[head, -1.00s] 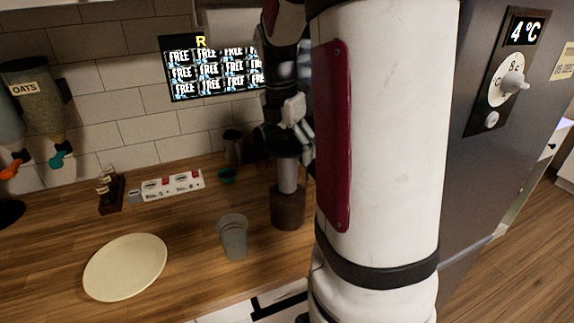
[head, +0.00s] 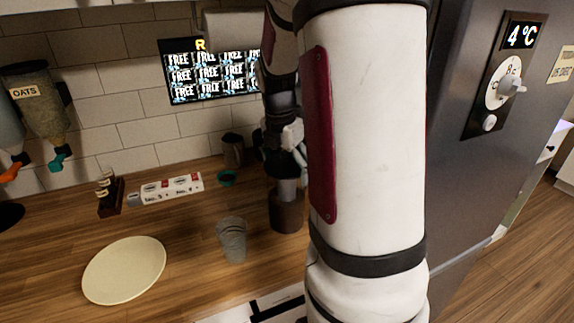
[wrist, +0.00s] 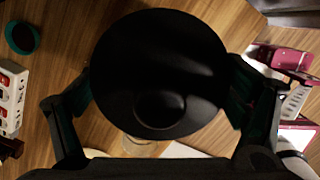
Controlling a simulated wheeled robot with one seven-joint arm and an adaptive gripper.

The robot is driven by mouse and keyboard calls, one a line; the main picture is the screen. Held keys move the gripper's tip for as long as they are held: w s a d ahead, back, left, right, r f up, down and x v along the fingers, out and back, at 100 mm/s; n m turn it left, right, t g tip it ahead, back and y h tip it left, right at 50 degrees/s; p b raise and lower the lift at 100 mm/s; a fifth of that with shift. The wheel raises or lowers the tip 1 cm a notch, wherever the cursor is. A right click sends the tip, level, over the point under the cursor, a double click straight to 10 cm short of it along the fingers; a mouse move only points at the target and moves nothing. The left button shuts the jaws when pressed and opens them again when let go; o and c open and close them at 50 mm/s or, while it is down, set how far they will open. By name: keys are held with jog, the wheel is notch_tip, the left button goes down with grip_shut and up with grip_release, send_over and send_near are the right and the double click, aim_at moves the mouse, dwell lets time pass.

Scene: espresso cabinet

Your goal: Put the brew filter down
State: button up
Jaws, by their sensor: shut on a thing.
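My gripper (head: 283,150) hangs over the counter, partly hidden by my own arm. The wrist view shows its two fingers on either side of a round black top with a raised knob, which I take to be the brew filter (wrist: 155,60). In the head view, a pale grey cylinder (head: 287,190) stands upright below the gripper. Its lower end disappears at the mouth of a dark brown canister (head: 286,214) on the counter. Whether it touches the canister's inside is hidden.
A clear grey cup (head: 232,240) stands left of the canister, and a cream plate (head: 125,270) lies farther left. A white power strip (head: 170,188), a small green-rimmed item (head: 226,178) and a dark jug (head: 233,150) are behind. A fridge (head: 470,180) stands to the right.

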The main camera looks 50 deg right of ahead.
jog(key=o, duration=1)
jog(key=shift+c, duration=0.2)
notch_tip(320, 180, up, 12)
jog(key=a, duration=0.2)
jog(key=s+a+r+m+t, duration=0.1)
jog(key=s+a+m, duration=0.1)
jog(key=a+m, duration=0.45)
jog(key=s+a+r+m+t, duration=0.2)
jog(key=s+a+m, duration=0.1)
jog(key=a, duration=0.7)
jog(key=s+a+f+m+t+y, duration=0.1)
jog(key=s+a+f+m+t, duration=0.1)
jog(key=s+a+m, duration=0.5)
jog(key=shift+a+f+m+y, duration=0.4)
jog(key=shift+a+f+m, duration=0.35)
jog(key=shift+a+m, duration=0.35)
